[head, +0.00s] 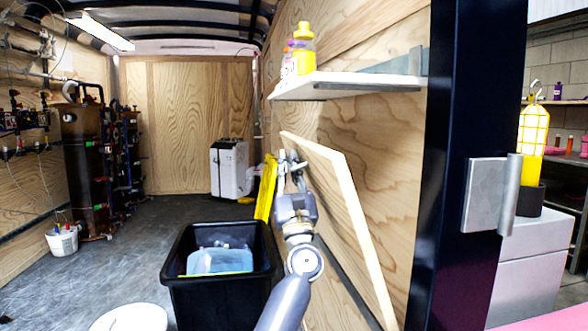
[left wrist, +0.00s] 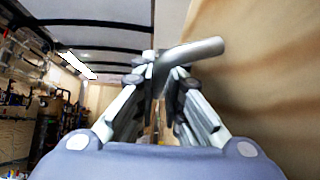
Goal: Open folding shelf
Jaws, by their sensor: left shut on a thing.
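The folding shelf (head: 348,215) is a light wooden panel low on the right trailer wall. It stands at a steep slant, its upper edge apart from the wall. My left gripper (head: 291,165) is at the panel's left side near its upper edge. In the left wrist view the fingers of my left gripper (left wrist: 158,95) are closed around a grey metal handle (left wrist: 195,50), whose bent end sticks out above them. The shelf's wooden face (left wrist: 265,95) fills the right of that view, blurred. The shelf's lower hinge side is not clear. My right gripper is not in view.
A black bin (head: 218,300) with a blue thing inside stands left of my arm. A fixed white shelf (head: 345,87) with bottles (head: 303,50) hangs above the panel. A dark post (head: 453,150) stands at right. The grey floor (head: 120,265) is partly clear at left.

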